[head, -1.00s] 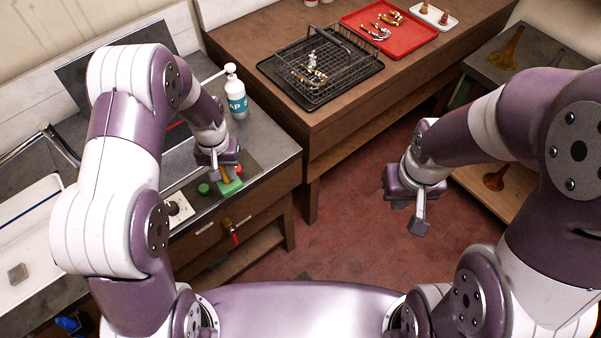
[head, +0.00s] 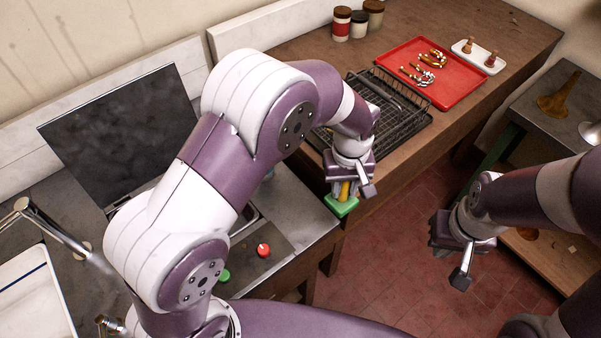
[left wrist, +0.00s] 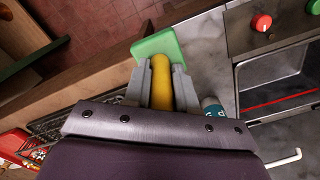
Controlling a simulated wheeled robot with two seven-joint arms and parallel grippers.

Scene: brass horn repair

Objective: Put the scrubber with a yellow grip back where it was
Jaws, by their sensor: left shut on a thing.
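The scrubber has a yellow grip and a green pad (head: 342,206). My left gripper (head: 347,186) is shut on its yellow grip and holds it near the gap between the sink counter and the wooden table. In the left wrist view the yellow grip (left wrist: 161,82) sits between both fingers, with the green pad (left wrist: 157,45) beyond the fingertips. My right gripper (head: 462,262) hangs empty above the floor at the right; its finger opening is not clear.
A wire dish rack (head: 405,118), a red tray (head: 455,72) with brass parts and a white tray (head: 478,57) stand on the wooden table (head: 500,40). A red knob (head: 263,250) and green knob (head: 223,276) are on the counter front. My left arm hides much of the sink.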

